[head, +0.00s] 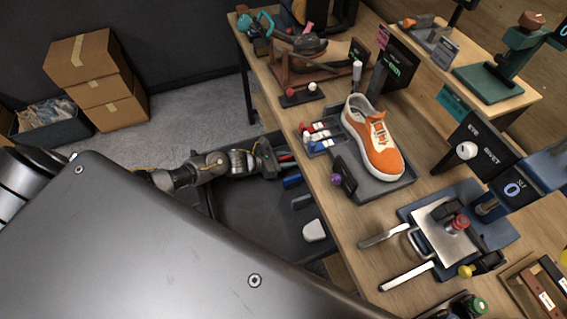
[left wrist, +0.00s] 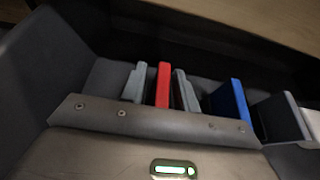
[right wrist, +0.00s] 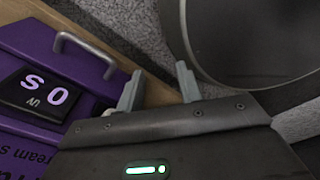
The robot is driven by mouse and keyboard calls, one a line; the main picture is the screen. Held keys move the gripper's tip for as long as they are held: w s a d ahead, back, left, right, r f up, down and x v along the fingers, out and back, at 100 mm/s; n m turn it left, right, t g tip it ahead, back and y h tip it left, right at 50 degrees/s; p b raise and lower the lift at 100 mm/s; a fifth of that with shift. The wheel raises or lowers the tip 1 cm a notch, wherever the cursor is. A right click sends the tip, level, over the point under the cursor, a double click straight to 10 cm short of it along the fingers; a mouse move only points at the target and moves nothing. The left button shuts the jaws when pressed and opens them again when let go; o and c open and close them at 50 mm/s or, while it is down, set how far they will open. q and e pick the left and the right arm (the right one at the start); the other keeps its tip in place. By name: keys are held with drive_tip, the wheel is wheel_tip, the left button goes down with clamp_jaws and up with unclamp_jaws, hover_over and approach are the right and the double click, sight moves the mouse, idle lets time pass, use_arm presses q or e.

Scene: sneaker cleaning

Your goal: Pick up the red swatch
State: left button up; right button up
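The red swatch (left wrist: 163,85) stands upright in the dark bin (head: 235,215) below the workbench's near edge; part of it also shows in the head view (head: 286,157). My left gripper (left wrist: 158,85) is open, with one grey finger on each side of the red swatch. A narrow gap shows between the swatch and the left finger; the right finger is very close to it. The swatch's lower part is hidden behind the gripper body. My right gripper (right wrist: 158,88) is open and empty, and it is out of the head view.
A blue swatch (left wrist: 238,105) stands right of the red one, with a grey one (left wrist: 283,118) beyond. The workbench edge runs close above the bin. An orange sneaker (head: 375,140) stands on a bench tray. A purple case (right wrist: 55,75) is left of my right gripper.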

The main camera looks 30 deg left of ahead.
use_arm(q)
clamp_jaws()
drive_tip(key=shift+r, duration=0.1)
